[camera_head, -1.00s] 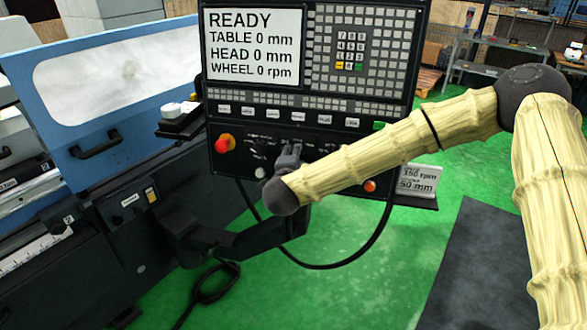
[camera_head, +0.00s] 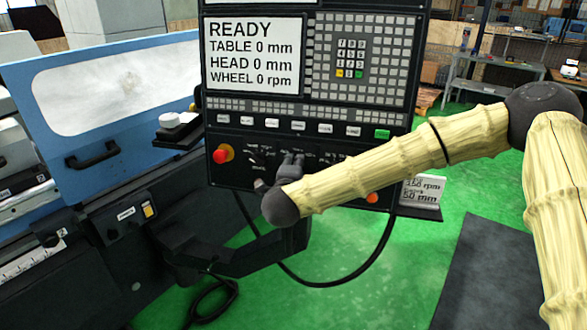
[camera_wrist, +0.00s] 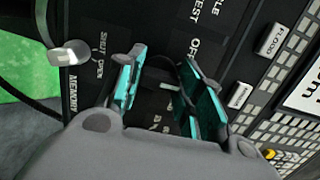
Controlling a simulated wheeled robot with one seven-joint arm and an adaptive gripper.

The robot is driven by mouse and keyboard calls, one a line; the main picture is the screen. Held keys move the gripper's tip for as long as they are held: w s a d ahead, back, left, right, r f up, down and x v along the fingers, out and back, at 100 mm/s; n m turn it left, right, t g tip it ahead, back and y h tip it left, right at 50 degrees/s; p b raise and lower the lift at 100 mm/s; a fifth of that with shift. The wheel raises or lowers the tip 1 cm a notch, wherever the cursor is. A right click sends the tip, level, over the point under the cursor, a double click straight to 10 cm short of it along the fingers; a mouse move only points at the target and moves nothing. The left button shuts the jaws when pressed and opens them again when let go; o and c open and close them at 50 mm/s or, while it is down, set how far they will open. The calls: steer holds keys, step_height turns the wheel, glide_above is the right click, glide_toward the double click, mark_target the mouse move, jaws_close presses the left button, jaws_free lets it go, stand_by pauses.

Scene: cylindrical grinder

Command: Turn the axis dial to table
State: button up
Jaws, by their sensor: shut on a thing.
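The black control panel (camera_head: 330,143) stands ahead of me, with a row of small controls below its buttons. My gripper (camera_head: 291,163) is at this row, right of the red stop button (camera_head: 223,153). In the wrist view, the teal-padded fingers of my gripper (camera_wrist: 163,88) straddle a dark dial (camera_wrist: 168,72) on the panel. The dial is mostly hidden between the fingers, and its pointer and marks are not readable. The screen (camera_head: 253,55) reads READY, TABLE 0 mm, HEAD 0 mm, WHEEL 0 rpm.
A silver key switch (camera_wrist: 68,53) sits beside one finger, near labels SHUT, OPEN and MEMORY. An orange button (camera_head: 372,197) and a small sign (camera_head: 421,191) are right of my gripper. The machine's blue door (camera_head: 100,100) is at left. A black cable hangs below the panel.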

steer(key=o, duration=1)
steer(key=v, duration=1.2)
steer(key=shift+d+f, duration=0.1)
